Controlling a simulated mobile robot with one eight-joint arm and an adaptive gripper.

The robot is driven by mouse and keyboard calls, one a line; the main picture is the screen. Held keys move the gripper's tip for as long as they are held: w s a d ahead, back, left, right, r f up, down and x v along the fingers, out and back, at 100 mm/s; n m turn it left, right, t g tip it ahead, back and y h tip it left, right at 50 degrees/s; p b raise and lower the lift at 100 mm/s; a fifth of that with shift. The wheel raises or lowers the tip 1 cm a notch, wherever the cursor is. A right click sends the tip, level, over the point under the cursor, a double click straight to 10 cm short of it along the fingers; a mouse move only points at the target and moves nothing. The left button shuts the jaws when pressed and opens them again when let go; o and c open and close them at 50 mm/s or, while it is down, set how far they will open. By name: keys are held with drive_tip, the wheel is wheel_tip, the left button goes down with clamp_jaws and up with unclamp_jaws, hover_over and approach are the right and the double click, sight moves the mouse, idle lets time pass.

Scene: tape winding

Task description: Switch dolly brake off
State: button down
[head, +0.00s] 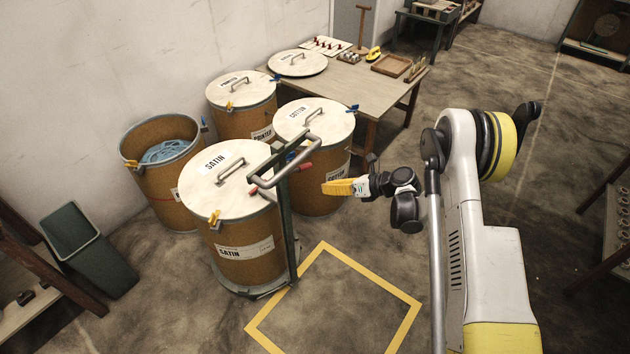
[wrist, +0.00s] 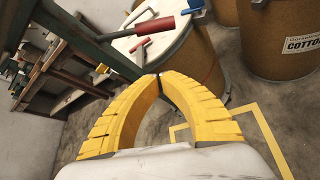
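The dolly's green upright post (head: 287,215) stands at the right side of the SATIN drum (head: 228,262), with a grey handle frame (head: 263,182) at its top. A red grip (head: 305,167) shows there. In the wrist view, a red grip (wrist: 157,22) lies beyond my fingertips, with a smaller red-tipped lever (wrist: 140,43) below it. I cannot tell which part is the brake. My yellow gripper (head: 325,187) is to the right of the post, apart from it. In the wrist view its fingertips (wrist: 160,75) meet with nothing between them.
A COTTON drum (head: 318,190) stands behind, to the left of my gripper. A PRINTED drum (head: 242,120) and an open drum (head: 160,185) stand farther back. A yellow floor square (head: 390,340) is empty. A work table (head: 345,90) stands behind. A green bin (head: 90,255) is at left.

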sight(299, 169)
drive_tip(key=b+x, duration=0.4)
drive_tip(key=x, duration=0.6)
drive_tip(key=shift+w+d+r+b, duration=0.15)
drive_tip(key=shift+w+r, duration=0.1)
drive_tip(key=shift+r, duration=0.4)
drive_tip(key=shift+w+d+r+b, duration=0.15)
drive_tip(key=shift+w+r, duration=0.1)
drive_tip(key=shift+r, duration=0.35)
drive_tip(key=shift+w+d+r+b, duration=0.1)
drive_tip(key=shift+w+d+r, duration=0.15)
drive_tip(key=shift+r, duration=0.4)
